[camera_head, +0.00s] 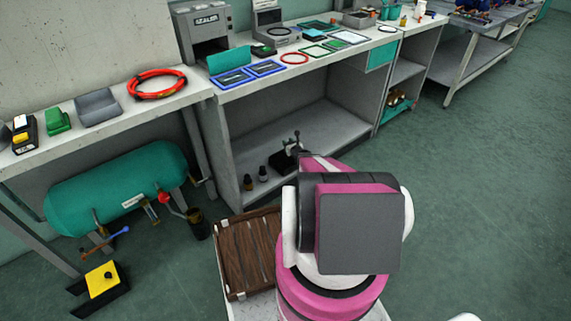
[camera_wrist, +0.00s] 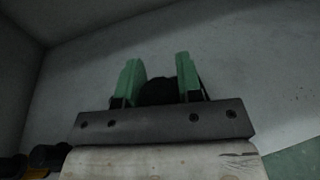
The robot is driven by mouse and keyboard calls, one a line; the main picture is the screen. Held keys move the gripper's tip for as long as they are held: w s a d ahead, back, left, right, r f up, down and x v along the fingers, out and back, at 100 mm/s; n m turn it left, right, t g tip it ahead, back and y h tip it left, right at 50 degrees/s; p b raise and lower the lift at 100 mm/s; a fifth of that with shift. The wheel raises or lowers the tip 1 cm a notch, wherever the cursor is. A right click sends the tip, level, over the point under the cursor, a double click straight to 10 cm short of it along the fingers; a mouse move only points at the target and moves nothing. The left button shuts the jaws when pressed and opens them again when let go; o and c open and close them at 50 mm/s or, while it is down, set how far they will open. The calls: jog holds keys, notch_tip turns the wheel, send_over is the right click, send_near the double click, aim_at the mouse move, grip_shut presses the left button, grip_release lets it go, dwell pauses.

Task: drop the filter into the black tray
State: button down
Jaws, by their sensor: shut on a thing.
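My gripper (camera_wrist: 155,75) has two green fingers in the wrist view. They are shut on a dark, rounded thing (camera_wrist: 158,92), which I take to be the filter; its details are too dark to make out. My gripper is inside or just in front of the open lower bay of the bench. In the head view my pink and white arm hides most of the gripper and what it holds. I cannot pick out a black tray for certain in either view.
Two small dark bottles (camera_head: 247,182) stand on the bench's lower shelf (camera_head: 310,125), near a black fixture (camera_head: 284,160) with a grey upright. A brown slatted wooden crate (camera_head: 248,250) lies beside my arm. A green tank (camera_head: 118,185) is at left. Floor at right is clear.

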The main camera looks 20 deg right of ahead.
jog(key=shift+f, duration=2)
jog(key=c, duration=0.7)
grip_release()
jog(key=shift+s, duration=0.1)
